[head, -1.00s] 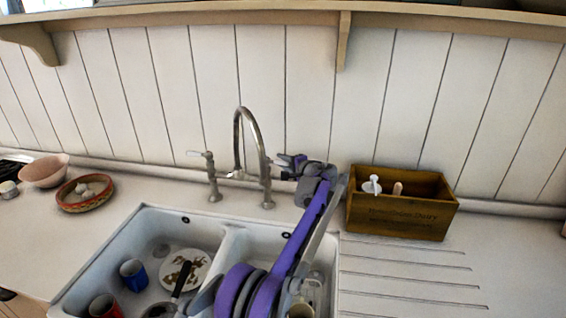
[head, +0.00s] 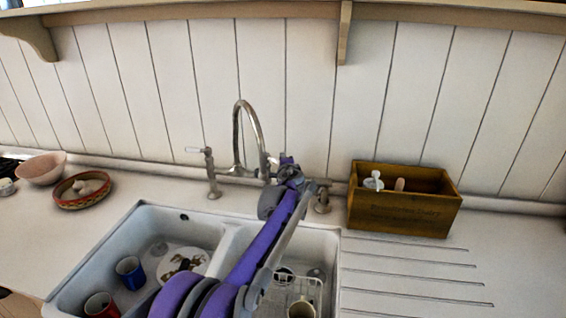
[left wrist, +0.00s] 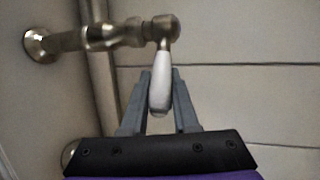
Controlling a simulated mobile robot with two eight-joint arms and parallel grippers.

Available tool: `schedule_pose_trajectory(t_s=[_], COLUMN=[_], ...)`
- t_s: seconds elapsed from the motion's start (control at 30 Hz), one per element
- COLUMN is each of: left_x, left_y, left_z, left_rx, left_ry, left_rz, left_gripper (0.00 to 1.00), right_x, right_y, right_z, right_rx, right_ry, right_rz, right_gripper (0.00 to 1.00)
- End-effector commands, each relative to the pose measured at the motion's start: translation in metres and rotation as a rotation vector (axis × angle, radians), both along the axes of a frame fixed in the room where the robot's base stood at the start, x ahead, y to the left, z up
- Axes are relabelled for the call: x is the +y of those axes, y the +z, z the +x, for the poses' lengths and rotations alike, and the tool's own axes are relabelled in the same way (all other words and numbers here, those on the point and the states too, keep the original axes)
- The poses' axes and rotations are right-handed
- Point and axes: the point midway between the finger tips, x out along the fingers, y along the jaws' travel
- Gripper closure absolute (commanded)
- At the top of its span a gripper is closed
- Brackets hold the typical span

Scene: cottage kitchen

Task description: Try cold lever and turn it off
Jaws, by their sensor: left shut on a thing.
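The tap has a tall curved metal spout (head: 251,122) behind the sink. The left lever (head: 208,172) stands apart on its own pillar, its white handle pointing left. The pillar base of the right lever (head: 322,203) shows right of my arm; the rest is mostly hidden by my left gripper (head: 284,163). In the left wrist view, my left gripper (left wrist: 160,85) is shut around a white lever handle (left wrist: 160,95), which hangs from a metal tap body (left wrist: 125,35). My right gripper is out of view.
A double white sink (head: 130,228) holds a red cup (head: 101,305), a blue cup (head: 130,273) and a plate (head: 183,262). A wooden box (head: 404,212) stands close on the right. A bowl (head: 41,168) and a patterned dish (head: 82,190) sit at left.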

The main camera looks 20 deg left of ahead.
Motion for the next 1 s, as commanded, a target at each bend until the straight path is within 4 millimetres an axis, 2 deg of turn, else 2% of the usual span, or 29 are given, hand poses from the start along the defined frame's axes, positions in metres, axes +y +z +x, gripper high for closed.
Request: schedule_pose_trajectory(t_s=[0.53,0.57,0.7,1.0], left_x=[-0.0009,-0.0008,-0.0007,-0.0003], left_y=[-0.0014,-0.0015,-0.0011,0.0007], left_z=[-0.0018,-0.0018,-0.0017,-0.0018], left_rx=[0.0,0.0,0.0,0.0], left_ry=[-0.031,-0.031,-0.03,-0.031], left_rz=[-0.004,-0.004,-0.002,-0.002], left_gripper=[1.0,0.67,0.43,0.43], right_x=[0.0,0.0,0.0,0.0], right_y=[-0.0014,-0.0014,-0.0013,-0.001], right_z=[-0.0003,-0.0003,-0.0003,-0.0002], right_rx=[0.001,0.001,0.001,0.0], right_ry=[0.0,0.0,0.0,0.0], right_rz=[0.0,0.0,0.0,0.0], right_gripper=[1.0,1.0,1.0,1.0])
